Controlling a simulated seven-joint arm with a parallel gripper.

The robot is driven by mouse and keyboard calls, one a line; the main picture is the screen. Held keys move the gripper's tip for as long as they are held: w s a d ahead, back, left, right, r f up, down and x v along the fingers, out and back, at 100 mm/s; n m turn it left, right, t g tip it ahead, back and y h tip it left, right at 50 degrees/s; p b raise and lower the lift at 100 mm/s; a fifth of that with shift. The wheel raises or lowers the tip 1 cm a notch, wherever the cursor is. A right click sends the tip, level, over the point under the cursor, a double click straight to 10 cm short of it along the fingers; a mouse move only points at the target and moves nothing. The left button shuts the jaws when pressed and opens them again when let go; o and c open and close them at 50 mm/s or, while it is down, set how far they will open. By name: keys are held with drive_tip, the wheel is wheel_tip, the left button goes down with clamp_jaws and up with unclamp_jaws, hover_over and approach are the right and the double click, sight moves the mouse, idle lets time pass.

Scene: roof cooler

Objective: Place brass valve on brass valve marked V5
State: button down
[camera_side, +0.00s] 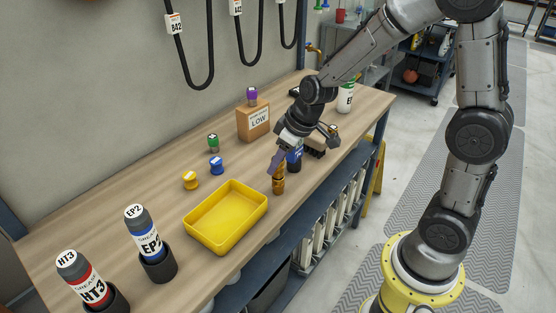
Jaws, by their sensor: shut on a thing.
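My gripper (277,165) points down over the wooden bench, to the right of the yellow tray. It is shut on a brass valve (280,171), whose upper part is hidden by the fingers. Another brass piece (279,187) stands upright on the bench directly below it. The two look lined up and very close; I cannot tell whether they touch. No V5 mark is readable in this view.
A yellow tray (216,238) lies left of the gripper. Blue (216,166), green (213,143) and yellow (190,180) knobbed valves stand behind it. A purple one (252,96) sits on a box marked LOW (254,122). A blue cartridge (295,160) stands close behind the gripper.

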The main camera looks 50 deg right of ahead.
drive_tip(key=shift+f, duration=0.1)
drive_tip(key=shift+c, duration=2.4)
unclamp_jaws()
drive_tip(key=shift+r, duration=0.2)
drive_tip(key=a+v, duration=0.1)
drive_tip(key=v, duration=1.1)
drive_tip(key=s+r+m+t, duration=0.1)
drive_tip(key=s+m, duration=0.1)
drive_tip(key=s, duration=1.5)
drive_tip(key=shift+r+h, duration=0.2)
drive_tip(key=shift+h, duration=0.2)
drive_tip(key=shift+d, duration=0.1)
